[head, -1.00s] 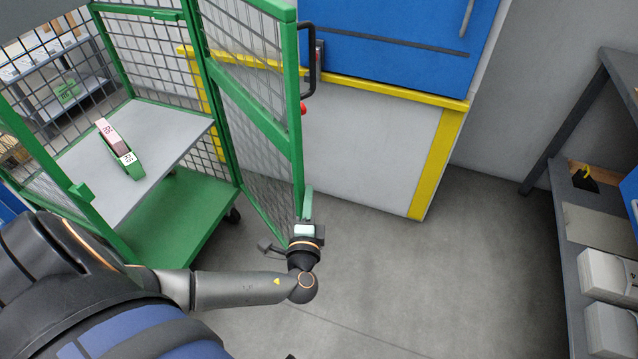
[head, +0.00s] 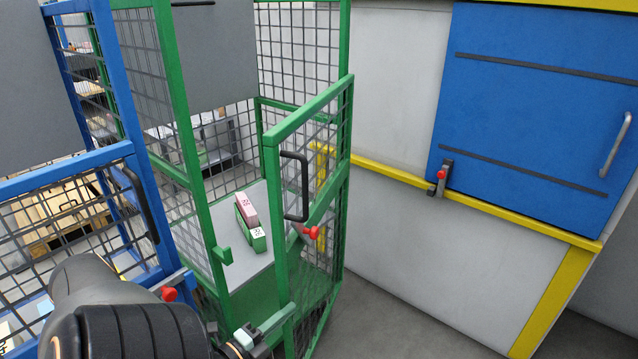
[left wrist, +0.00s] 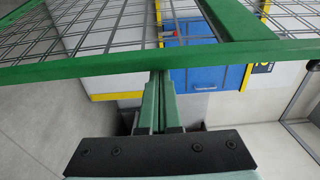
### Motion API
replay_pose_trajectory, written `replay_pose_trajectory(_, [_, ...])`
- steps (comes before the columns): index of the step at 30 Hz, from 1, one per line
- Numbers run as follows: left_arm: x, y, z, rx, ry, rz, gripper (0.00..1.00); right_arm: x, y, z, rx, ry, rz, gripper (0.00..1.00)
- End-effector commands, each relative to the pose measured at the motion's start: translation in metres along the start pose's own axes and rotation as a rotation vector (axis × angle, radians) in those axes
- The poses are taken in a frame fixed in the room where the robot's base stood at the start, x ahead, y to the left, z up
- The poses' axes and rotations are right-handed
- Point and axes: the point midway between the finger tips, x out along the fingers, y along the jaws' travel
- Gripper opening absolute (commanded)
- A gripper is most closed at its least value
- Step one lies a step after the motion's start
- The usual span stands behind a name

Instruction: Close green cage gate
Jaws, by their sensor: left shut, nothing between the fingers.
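The green cage gate (head: 308,122) is a mesh door with a black handle (head: 296,187) and a red knob (head: 311,232). It stands partly open, its free edge toward me and a gap between it and the green catch (head: 223,255) on the cage's left post. My left gripper (head: 267,333) is shut and empty, low beside the gate's free edge. In the left wrist view the shut fingers (left wrist: 159,85) point at the green gate bar (left wrist: 110,70) and reach up to it; contact is hard to tell. My right gripper is not in view.
Pink and green bundles (head: 249,220) lie on the cage's grey shelf (head: 245,268). A blue cage (head: 100,158) with its own gate stands at left, close to my left arm. A blue-doored cabinet (head: 530,90) stands at right. Grey floor (head: 390,310) is clear in front of it.

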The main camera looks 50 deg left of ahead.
Motion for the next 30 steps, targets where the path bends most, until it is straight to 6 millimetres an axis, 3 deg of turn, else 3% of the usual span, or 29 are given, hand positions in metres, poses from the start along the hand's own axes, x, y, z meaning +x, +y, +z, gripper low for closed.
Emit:
replay_pose_trajectory(3, [-0.009,0.0,0.023,0.005,-0.001,0.001,0.0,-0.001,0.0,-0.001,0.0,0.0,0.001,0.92])
replay_pose_trajectory(10, [-0.016,0.0,0.046,0.001,-0.001,0.0,0.0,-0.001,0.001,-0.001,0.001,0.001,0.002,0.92])
replay_pose_trajectory(30, [-0.011,0.0,0.045,-0.002,-0.003,-0.002,0.0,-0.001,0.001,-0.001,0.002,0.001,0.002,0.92])
